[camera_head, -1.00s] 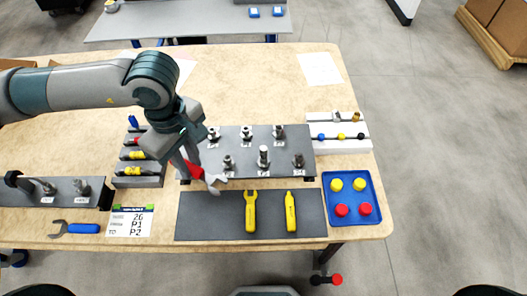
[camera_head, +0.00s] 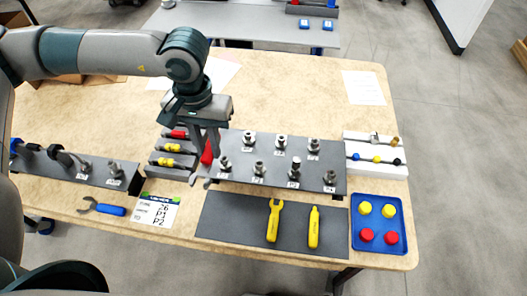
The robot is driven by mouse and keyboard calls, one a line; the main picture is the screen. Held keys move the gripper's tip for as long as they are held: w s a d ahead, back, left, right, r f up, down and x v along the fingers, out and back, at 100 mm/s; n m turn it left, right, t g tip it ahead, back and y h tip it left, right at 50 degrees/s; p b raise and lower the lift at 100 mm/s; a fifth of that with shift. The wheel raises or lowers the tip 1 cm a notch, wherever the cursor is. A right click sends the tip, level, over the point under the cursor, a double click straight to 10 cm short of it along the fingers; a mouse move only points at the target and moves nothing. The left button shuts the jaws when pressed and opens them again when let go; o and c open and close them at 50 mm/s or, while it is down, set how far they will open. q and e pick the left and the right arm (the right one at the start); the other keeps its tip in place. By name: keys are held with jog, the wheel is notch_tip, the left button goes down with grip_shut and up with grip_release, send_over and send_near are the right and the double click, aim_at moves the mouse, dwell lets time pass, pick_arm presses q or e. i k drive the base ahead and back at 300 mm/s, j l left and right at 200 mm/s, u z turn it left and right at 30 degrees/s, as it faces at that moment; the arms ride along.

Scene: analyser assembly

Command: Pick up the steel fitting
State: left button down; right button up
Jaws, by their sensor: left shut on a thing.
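Several steel fittings stand upright on the grey labelled plate in the middle of the table, with a back row (one fitting (camera_head: 281,142)) and a front row (one fitting (camera_head: 260,169)). Another steel fitting (camera_head: 115,170) stands on the rack at the left. I cannot tell which one the task means. My left gripper (camera_head: 205,152) points down at the left end of the middle plate, shut on a red-handled wrench (camera_head: 208,154). The fingers partly hide the handle. My right gripper is not in view.
A tool holder (camera_head: 172,172) with coloured handles is left of the gripper. A dark mat (camera_head: 225,222) in front holds two yellow tools. A blue tray (camera_head: 402,251) with yellow and red caps and a white rack (camera_head: 375,168) are at right. A blue-handled wrench (camera_head: 108,209) lies front left.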

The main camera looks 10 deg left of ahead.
aim_at(295, 162)
jog(key=u, duration=0.45)
jog(key=k+l+u, duration=0.5)
jog(key=k+u, duration=0.25)
jog(key=k+l, duration=0.1)
jog(key=k, duration=0.4)
jog(key=k+l+u, duration=0.1)
jog(key=k, duration=0.4)
